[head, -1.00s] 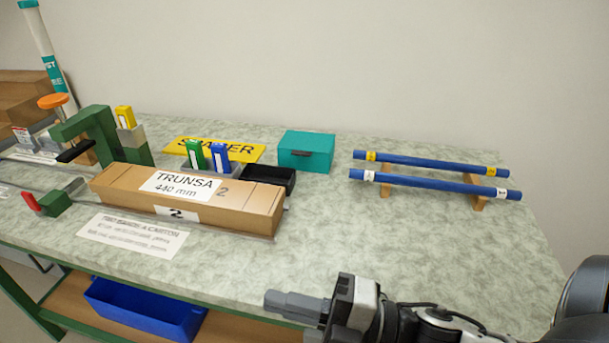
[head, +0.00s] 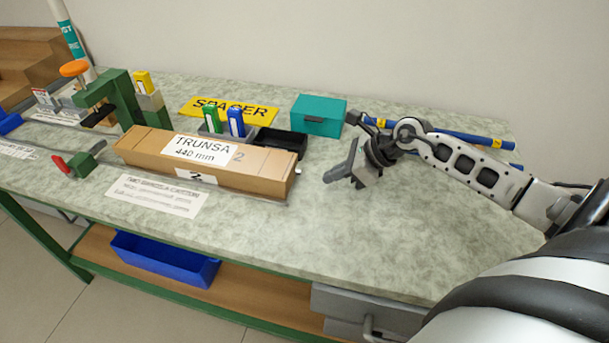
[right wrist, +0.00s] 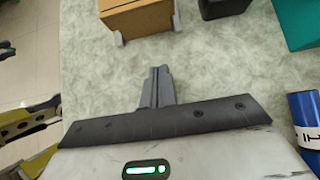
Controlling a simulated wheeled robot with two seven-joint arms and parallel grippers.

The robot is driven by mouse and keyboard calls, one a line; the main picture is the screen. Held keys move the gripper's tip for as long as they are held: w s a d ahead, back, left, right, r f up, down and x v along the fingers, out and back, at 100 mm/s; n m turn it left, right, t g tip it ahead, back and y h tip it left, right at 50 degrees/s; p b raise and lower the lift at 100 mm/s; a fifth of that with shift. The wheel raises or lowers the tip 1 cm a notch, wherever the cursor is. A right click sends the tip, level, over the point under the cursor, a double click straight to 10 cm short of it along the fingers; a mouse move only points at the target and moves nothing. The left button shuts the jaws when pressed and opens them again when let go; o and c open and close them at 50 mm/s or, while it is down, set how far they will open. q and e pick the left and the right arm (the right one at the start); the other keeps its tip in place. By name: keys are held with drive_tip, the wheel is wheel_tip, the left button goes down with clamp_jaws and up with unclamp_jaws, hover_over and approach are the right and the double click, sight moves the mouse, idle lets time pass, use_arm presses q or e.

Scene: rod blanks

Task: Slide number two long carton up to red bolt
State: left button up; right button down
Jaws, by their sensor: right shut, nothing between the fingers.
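The long carton (head: 210,181), brown and labelled "TRUNSA 440 mm" and "2", lies along a rail on the bench. A red bolt or handle (head: 61,164) sits on a small green block (head: 82,164) left of the carton, with a gap between them. My right gripper (head: 329,177) is shut and empty, right of the carton's right end and apart from it. In the right wrist view its closed fingers (right wrist: 160,72) point at the carton's end (right wrist: 137,18), with bare bench top between. My left gripper is not in view.
A black tray (head: 279,144), a teal box (head: 318,115) and the yellow spacer sign (head: 250,112) stand behind the carton. Blue rods (head: 470,138) lie behind my right arm. A green clamp (head: 118,92) stands at the left. The front right bench top (head: 350,240) is clear.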

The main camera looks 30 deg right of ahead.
sight(292, 183)
drive_tip(key=x, duration=0.3)
drive_tip(key=shift+w+a+f, duration=0.2)
drive_tip(key=shift+w+a, duration=0.05)
drive_tip(key=shift+a, duration=0.05)
drive_tip(key=shift+w+a+r+p, duration=0.1)
drive_tip(key=shift+w+a+p, duration=0.35)
drive_tip(key=shift+w+a, duration=0.4)
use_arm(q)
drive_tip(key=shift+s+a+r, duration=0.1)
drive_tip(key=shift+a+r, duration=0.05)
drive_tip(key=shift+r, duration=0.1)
use_arm(e)
drive_tip(key=shift+w+a, duration=0.35)
drive_tip(key=shift+w, duration=0.25)
